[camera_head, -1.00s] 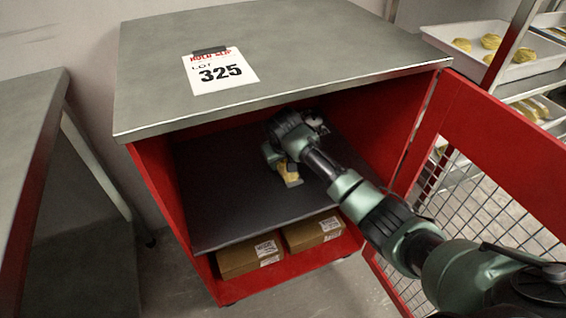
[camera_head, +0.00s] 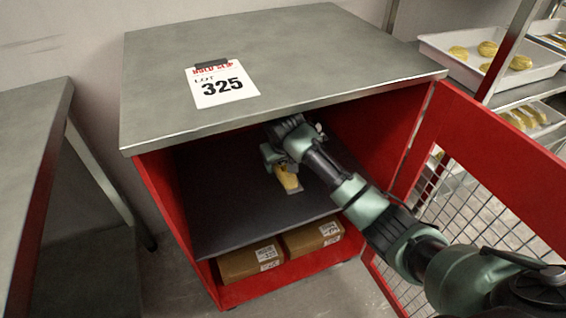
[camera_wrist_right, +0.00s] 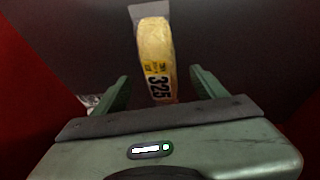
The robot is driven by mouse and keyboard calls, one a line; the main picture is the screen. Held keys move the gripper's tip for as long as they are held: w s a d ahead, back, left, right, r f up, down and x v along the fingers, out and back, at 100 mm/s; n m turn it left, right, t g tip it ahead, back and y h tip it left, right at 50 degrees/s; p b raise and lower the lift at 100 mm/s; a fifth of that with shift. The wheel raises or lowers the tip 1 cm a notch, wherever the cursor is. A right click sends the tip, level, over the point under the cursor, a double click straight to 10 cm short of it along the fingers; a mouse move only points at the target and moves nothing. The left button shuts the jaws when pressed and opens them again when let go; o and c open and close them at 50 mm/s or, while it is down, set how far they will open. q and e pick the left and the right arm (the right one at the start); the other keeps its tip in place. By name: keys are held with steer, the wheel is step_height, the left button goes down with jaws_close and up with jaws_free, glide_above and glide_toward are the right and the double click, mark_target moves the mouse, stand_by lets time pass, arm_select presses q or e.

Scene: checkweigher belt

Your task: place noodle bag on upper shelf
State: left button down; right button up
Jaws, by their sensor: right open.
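The noodle bag (camera_wrist_right: 155,62) is a yellow bag with a 325 label. It lies on the dark upper shelf (camera_head: 230,205) inside the red cabinet, and it also shows in the head view (camera_head: 288,180). My right gripper (camera_wrist_right: 158,85) is open, with one finger on each side of the bag's near end and a gap visible on both sides. In the head view the right gripper (camera_head: 275,158) is inside the cabinet, just behind the bag and partly hidden by my arm. My left gripper is not in view.
The cabinet's metal top (camera_head: 280,65) carries a 325 sign (camera_head: 222,85). The red mesh door (camera_head: 490,150) stands open at right. Brown boxes (camera_head: 250,262) sit below the shelf. A metal table (camera_head: 30,150) is at left. Much of the shelf's left side is clear.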

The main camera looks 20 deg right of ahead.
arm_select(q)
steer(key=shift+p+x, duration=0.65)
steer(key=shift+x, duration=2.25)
arm_select(e)
steer(key=v, duration=0.6)
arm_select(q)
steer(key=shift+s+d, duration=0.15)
arm_select(e)
steer(key=shift+s+r, duration=0.1)
